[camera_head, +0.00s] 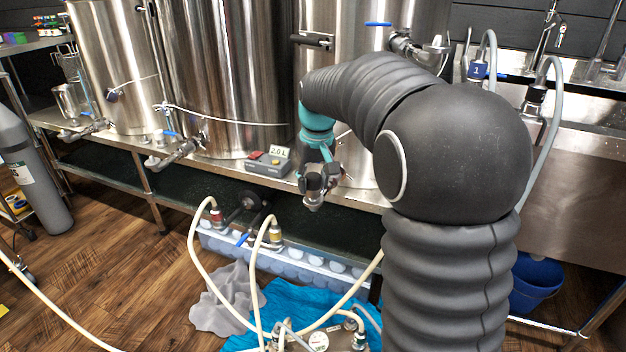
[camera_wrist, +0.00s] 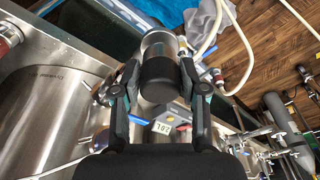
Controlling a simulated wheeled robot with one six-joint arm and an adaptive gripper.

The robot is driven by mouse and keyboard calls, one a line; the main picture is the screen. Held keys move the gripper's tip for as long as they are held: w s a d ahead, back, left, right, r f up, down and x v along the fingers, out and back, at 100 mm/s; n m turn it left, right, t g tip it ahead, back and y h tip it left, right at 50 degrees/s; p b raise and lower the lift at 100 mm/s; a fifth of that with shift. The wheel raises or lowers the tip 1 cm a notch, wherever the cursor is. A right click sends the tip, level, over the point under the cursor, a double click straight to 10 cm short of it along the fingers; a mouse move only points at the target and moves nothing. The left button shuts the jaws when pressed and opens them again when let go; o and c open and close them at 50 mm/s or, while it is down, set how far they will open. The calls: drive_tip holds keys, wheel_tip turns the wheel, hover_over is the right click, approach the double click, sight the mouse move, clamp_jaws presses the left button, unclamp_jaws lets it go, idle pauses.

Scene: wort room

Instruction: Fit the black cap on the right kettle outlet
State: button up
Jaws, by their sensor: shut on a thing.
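My gripper (camera_wrist: 160,84) is shut around a black cylindrical part, the black cap (camera_wrist: 160,80), with one finger on each side. A silver-grey round piece (camera_wrist: 158,44) shows directly beyond the black part; I cannot tell whether the two are joined or only lined up. In the head view, my gripper (camera_head: 318,172) hangs in front of the right kettle (camera_head: 345,70), over the bench's front edge. Silver metal shows around its fingers. The right kettle outlet is not clearly distinguishable there, and my arm hides part of this kettle. The wrist view shows the kettle's steel wall (camera_wrist: 45,110) at the left.
A grey box with a display (camera_head: 268,162) stands on the bench left of my gripper. The middle kettle's outlet (camera_head: 178,154) juts out farther left. Below are hoses (camera_head: 197,235), a blue cloth (camera_head: 290,305) and a crate (camera_head: 300,270). The floor at left is partly open.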

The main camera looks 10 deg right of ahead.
drive_tip(key=shift+f+b, duration=0.45)
drive_tip(key=shift+f, duration=0.3)
drive_tip(key=o, duration=1.3)
drive_tip(key=shift+c, duration=0.2)
drive_tip(key=shift+r, duration=0.15)
